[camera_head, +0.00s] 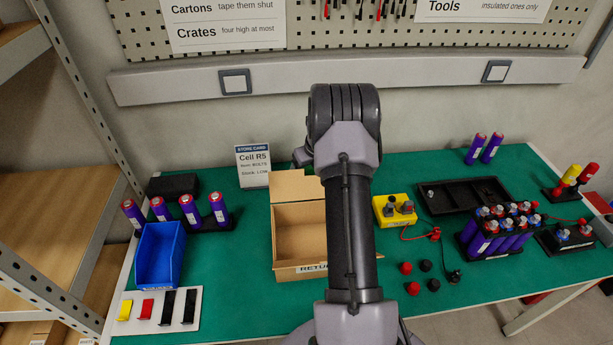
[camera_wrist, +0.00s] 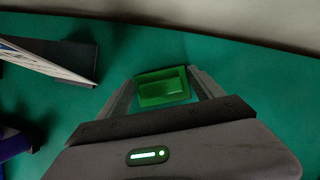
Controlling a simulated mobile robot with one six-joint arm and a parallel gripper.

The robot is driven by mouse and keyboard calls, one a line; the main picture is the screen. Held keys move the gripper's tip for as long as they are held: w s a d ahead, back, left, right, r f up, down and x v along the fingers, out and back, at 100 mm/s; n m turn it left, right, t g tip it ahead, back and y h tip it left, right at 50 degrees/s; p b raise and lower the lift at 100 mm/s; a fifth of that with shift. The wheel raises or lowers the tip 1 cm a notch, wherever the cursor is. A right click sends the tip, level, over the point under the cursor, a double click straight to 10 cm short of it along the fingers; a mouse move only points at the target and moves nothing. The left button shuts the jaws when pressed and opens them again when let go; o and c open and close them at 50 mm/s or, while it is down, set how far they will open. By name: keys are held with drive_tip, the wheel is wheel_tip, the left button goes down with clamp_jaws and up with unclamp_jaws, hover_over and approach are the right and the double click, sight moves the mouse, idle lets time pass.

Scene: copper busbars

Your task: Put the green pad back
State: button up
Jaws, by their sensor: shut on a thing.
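The green pad (camera_wrist: 160,88) is a small rectangular piece with a raised rim and a sunken middle, seen in the wrist view. My gripper (camera_wrist: 162,78) is shut on it, with one finger along its left side and one along its right. The green bench top shows around and beyond the pad; I cannot tell how far the pad is above it. In the head view my arm hides the gripper and the pad.
A store card (camera_head: 253,166) stands at the back, left of my arm. An open carton (camera_head: 290,270), a blue bin (camera_head: 160,255) and a white plate (camera_head: 191,322) with coloured pieces lie left. A yellow box (camera_head: 394,209), a black tray (camera_head: 464,196) and a cell pack (camera_head: 497,232) stand right.

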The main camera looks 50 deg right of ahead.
drive_tip(key=shift+f, duration=0.35)
drive_tip(key=shift+c, duration=0.7)
drive_tip(key=shift+f, duration=0.15)
drive_tip(key=o, duration=1.5)
drive_tip(key=shift+c, duration=0.2)
